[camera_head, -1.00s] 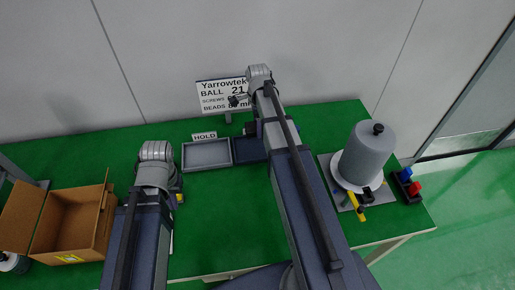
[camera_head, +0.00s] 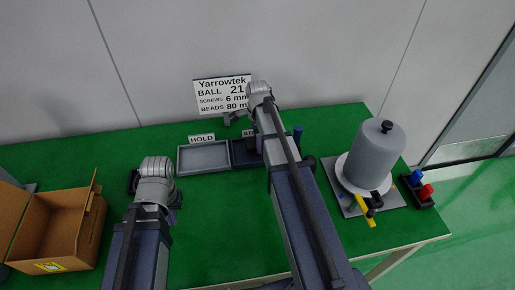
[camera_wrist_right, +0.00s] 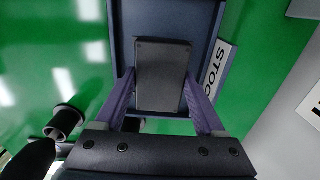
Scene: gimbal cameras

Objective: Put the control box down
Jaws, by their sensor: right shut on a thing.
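The control box (camera_wrist_right: 162,75) is a dark, flat rectangular block in the right wrist view. My right gripper (camera_wrist_right: 158,92) is shut on it, with a purple finger along each side. The box is over or inside the dark blue tray (camera_wrist_right: 118,22) beside the STOCK label (camera_wrist_right: 217,68). I cannot tell whether it touches the tray floor. In the head view my right arm covers the gripper, the box and part of this blue tray (camera_head: 240,153).
A grey HOLD tray (camera_head: 203,157) sits left of the blue tray, with a sign (camera_head: 222,95) behind. An open cardboard box (camera_head: 55,228) stands at left. A grey cylinder machine (camera_head: 375,155) and red and blue switches (camera_head: 418,188) are at right.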

